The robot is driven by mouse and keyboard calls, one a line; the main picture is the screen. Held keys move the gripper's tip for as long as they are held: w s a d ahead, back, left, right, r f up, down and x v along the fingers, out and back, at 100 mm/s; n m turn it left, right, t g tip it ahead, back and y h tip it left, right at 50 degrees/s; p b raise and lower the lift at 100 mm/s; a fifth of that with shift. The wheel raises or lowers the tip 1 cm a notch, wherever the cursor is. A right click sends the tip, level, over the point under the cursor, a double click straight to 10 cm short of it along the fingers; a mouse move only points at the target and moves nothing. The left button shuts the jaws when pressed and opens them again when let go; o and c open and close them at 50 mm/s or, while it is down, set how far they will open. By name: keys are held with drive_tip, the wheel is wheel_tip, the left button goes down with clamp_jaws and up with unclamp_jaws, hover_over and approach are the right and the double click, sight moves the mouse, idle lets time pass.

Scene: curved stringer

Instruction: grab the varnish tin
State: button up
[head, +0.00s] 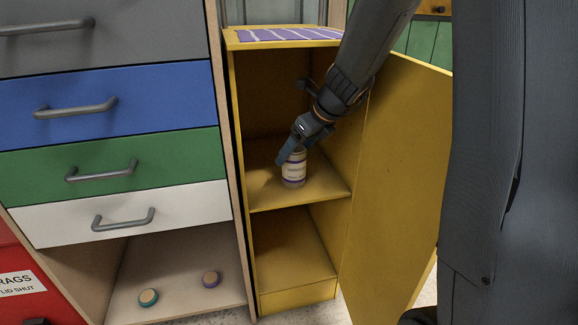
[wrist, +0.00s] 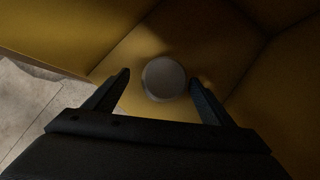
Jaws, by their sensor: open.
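The varnish tin (head: 294,170) is a small white can with a purple-edged label. It stands upright on the middle shelf of the open yellow cabinet in the head view. In the wrist view its round pale top (wrist: 163,79) shows between the two fingers. My gripper (head: 283,158) reaches into the cabinet from the upper right, just above and beside the tin. In the wrist view my gripper (wrist: 160,80) is open, with one finger on each side of the tin and gaps between. One finger is partly hidden in the head view.
The yellow cabinet door (head: 390,170) stands open on the right. The cabinet shelf (head: 318,188) is otherwise bare where visible.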

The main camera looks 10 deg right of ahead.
drive_tip(key=b+x, duration=0.1)
drive_tip(key=x, duration=0.1)
drive_tip(key=b+x, duration=0.1)
drive_tip(key=x, duration=0.1)
drive_tip(key=b+x, duration=0.1)
drive_tip(key=x, duration=0.2)
drive_tip(key=shift+d+f+b, duration=0.25)
drive_tip(key=shift+d+b, duration=0.1)
drive_tip(key=shift+d, duration=0.05)
drive_tip(key=shift+c, duration=0.4)
drive_tip(key=shift+r, duration=0.1)
drive_tip(key=c, duration=1.4)
